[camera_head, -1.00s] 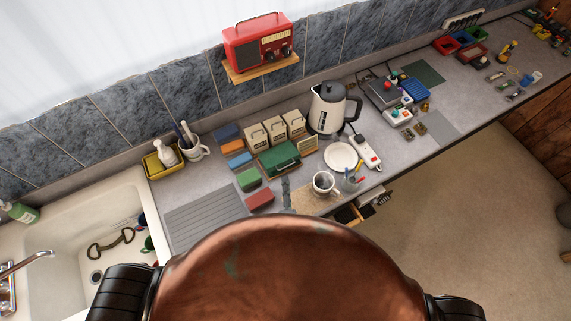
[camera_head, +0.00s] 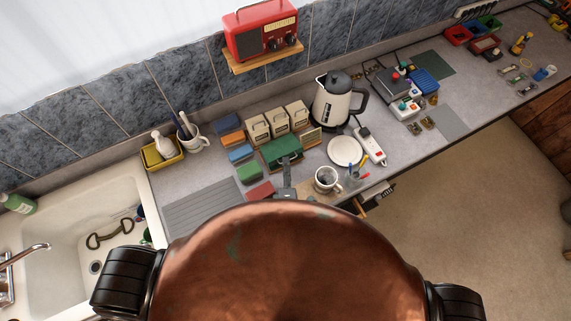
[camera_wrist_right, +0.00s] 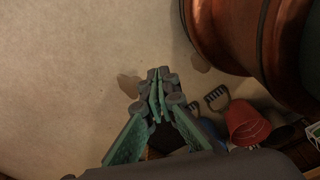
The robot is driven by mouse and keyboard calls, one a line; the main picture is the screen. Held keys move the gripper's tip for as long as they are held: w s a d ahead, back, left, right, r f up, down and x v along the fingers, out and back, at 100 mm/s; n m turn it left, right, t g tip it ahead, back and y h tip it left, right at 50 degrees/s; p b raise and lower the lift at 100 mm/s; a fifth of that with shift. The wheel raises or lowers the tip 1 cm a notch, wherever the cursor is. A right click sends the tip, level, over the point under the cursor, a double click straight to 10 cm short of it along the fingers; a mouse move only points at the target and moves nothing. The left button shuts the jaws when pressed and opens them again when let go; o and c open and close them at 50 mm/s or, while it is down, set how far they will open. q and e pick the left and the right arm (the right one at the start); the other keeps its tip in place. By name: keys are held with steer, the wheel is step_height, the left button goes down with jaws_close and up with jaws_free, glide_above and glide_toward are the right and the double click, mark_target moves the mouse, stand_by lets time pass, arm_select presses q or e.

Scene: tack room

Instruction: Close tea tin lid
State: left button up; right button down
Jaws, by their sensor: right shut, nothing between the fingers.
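A green tin (camera_head: 281,148), which I take as the tea tin, stands on the counter in front of three beige boxes. It is too small to tell how far its lid is open. My left gripper (camera_head: 286,162) shows as a narrow grey shape at the tin's near side, overlapping its front edge. I cannot tell if it touches the tin, or if its fingers are apart. My own copper-coloured body hides the arm behind it. In the right wrist view, my right gripper (camera_wrist_right: 157,92) is shut and empty above the floor, away from the tin.
Beige boxes (camera_head: 278,124) stand close behind the tin, and a small framed panel (camera_head: 311,137) is at its right. Green and red blocks (camera_head: 248,173) lie left of the gripper. A mug (camera_head: 326,179), a plate (camera_head: 345,151) and a kettle (camera_head: 333,103) are to the right.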

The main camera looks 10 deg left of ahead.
arm_select(q)
jaws_close()
arm_select(e)
steer(key=shift+w+d+r, duration=0.1)
steer(key=shift+w+d, duration=0.05)
steer(key=shift+w, duration=0.45)
steer(key=shift+w+d, duration=0.15)
steer(key=shift+w, duration=0.4)
steer(key=shift+s, duration=0.1)
